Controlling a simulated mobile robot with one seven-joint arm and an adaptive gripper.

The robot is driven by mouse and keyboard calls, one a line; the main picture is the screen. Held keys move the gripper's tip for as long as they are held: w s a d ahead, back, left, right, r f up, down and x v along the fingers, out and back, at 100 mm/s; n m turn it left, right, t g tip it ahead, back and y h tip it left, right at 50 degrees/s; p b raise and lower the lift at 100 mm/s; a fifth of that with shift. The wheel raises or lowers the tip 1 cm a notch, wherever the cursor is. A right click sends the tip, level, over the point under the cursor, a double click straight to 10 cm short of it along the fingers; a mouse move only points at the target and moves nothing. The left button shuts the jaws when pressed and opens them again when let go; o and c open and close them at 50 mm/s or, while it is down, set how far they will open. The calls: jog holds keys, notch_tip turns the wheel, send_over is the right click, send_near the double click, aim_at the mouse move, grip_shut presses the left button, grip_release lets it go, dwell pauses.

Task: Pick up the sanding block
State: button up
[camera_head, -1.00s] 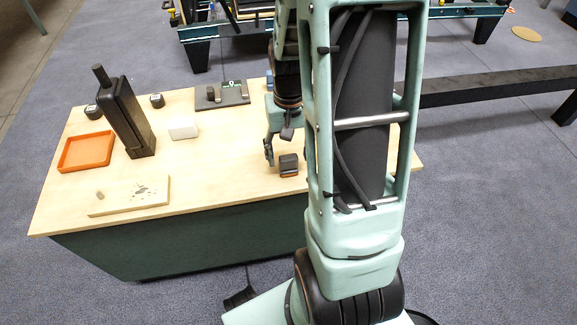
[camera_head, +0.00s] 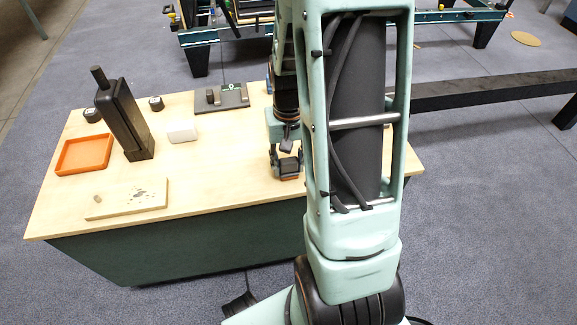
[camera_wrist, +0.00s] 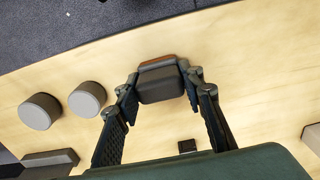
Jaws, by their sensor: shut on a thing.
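The sanding block (camera_head: 289,171) is a small dark grey block with an orange-brown layer along its base. It is at the near right part of the wooden tabletop, partly hidden by my gripper (camera_head: 286,160). In the wrist view the block (camera_wrist: 160,84) lies between the fingertips of my gripper (camera_wrist: 160,92), with one finger at each side. The gripper is shut on it. The block appears to be at table level; I cannot tell any gap beneath it.
Two round grey pieces (camera_wrist: 87,98) show in the wrist view. Bare tabletop surrounds the block.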

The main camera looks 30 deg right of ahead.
aim_at(288, 159)
jog(key=shift+r, duration=0.15)
jog(key=shift+r+p, duration=0.55)
notch_tip(288, 159, up, 2)
jog(key=shift+p, duration=0.9)
jog(key=s+a+r+p, duration=0.6)
jog(key=s+a+r, duration=0.3)
jog(key=a, duration=0.1)
jog(key=shift+s+r, duration=0.3)
jog(key=shift+s, duration=0.1)
